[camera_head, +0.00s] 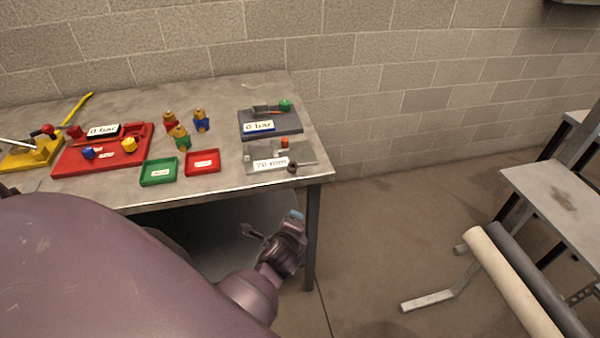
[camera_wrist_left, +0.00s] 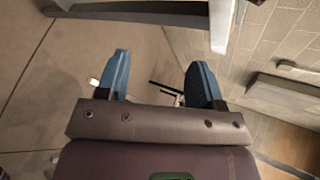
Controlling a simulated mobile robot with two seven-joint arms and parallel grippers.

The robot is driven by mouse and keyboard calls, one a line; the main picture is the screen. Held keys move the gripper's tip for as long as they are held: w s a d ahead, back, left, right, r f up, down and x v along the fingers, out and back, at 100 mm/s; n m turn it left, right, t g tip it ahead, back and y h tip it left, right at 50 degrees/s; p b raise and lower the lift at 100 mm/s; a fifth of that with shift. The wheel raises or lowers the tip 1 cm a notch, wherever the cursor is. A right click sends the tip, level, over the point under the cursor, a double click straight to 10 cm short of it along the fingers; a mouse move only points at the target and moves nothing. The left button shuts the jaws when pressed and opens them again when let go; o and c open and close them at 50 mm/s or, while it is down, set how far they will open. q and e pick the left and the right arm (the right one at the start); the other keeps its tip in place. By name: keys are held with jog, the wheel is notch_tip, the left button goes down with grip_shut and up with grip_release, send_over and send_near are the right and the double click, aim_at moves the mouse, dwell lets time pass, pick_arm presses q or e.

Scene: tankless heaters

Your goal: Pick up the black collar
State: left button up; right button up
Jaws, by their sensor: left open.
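A small dark round piece (camera_head: 292,168), which looks like the black collar, sits at the front right of the table, by the grey plate labelled "70 mm" (camera_head: 262,157). It is too small to make out its shape. My left gripper (camera_head: 273,223) is in front of the table's front edge, lower and nearer than the dark piece, not touching it. In the left wrist view its two blue fingers (camera_wrist_left: 160,68) are wide apart with nothing between them, and the collar does not show there. My right gripper is not in view.
The metal table (camera_head: 225,112) carries a red tray (camera_head: 75,162), a green tray (camera_head: 158,171), a small red tray (camera_head: 203,162), coloured valves and a dark grey plate (camera_head: 285,127). A table leg (camera_head: 312,235) stands beside my gripper. Pale and dark rollers (camera_head: 510,280) stand at right.

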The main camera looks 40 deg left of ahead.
pick_arm(q)
jog(key=w+a+r+m+g+y+p, duration=0.1)
jog(key=w+r+m+y+p, duration=0.3)
jog(key=w+r+m, duration=0.3)
notch_tip(320, 180, up, 3)
jog(key=shift+a+r+m+g+y, duration=0.1)
jog(key=shift+a+m+g+y, duration=0.25)
jog(key=shift+m, duration=0.85)
jog(key=shift+w, duration=0.1)
